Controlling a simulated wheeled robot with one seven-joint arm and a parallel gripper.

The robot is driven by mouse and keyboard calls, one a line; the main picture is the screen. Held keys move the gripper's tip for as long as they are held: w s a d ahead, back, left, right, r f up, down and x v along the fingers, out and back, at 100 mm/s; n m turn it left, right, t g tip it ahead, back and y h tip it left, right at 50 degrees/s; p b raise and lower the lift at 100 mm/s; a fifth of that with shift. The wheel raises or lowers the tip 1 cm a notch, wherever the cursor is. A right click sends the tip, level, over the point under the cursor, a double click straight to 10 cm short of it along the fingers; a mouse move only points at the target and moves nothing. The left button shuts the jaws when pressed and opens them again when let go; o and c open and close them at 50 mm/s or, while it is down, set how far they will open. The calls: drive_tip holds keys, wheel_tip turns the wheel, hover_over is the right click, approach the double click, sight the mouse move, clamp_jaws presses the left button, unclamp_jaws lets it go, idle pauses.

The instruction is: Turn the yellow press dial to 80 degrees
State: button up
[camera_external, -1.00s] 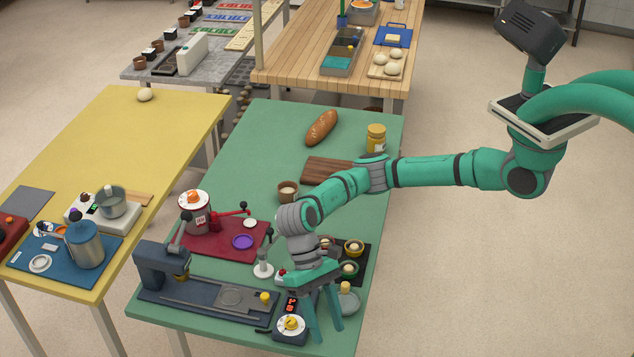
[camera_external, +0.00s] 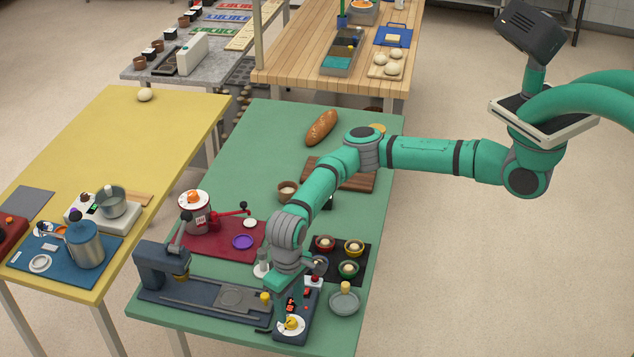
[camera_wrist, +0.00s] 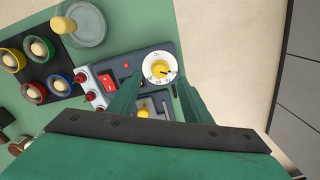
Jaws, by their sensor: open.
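The yellow press dial (camera_wrist: 160,68) is a yellow knob inside a white ring with dark marks, on a dark control box (camera_wrist: 120,66). A dark pointer mark shows on the knob, but the degree numbers are too small to read. In the external view the dial (camera_external: 292,325) sits at the front end of the box, near the green table's front edge. My gripper (camera_wrist: 160,78) is open and points down at the dial, with one finger on each side of it in the wrist view. I cannot tell whether the fingers touch the knob.
A red display (camera_wrist: 107,81) and red buttons on white blocks (camera_wrist: 83,74) lie beside the dial. The dark press (camera_external: 165,268) with its long base stands to the left. A grey round dish (camera_external: 344,302) and a black tray of coloured bowls (camera_external: 336,270) are to the right.

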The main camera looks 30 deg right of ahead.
sight(291, 320)
drive_tip(key=shift+f, duration=2.35)
drive_tip(key=c, duration=1.1)
